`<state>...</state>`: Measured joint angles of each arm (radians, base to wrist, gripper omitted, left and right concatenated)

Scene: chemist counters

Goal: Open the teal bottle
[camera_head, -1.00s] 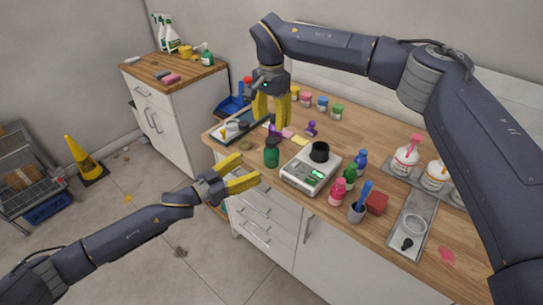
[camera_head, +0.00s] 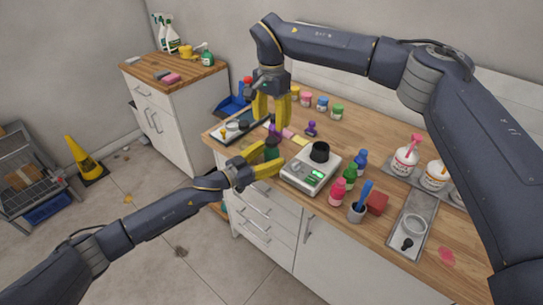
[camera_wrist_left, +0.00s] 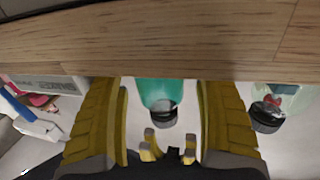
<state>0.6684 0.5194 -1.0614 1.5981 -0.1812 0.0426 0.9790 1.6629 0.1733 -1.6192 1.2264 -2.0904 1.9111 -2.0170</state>
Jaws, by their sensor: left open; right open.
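The teal bottle (camera_head: 271,153) stands upright near the counter's front edge, left of the scale, with a dark cap on it. My left gripper (camera_head: 271,158) is open, with its yellow fingers on either side of the bottle. In the left wrist view the teal bottle (camera_wrist_left: 160,93) with its black cap lies between the two fingers (camera_wrist_left: 162,110), with gaps visible on both sides. My right gripper (camera_head: 268,126) is open and empty, pointing down above and slightly behind the bottle. The bottle's lower part is partly hidden by the left gripper in the head view.
The white scale (camera_head: 311,172) with a black container (camera_head: 319,152) stands right of the bottle. Pink (camera_head: 337,191), green (camera_head: 349,178) and blue (camera_head: 360,161) bottles, a cup (camera_head: 356,212) and a red block (camera_head: 377,202) stand farther right. A dark tray (camera_head: 222,136) lies left.

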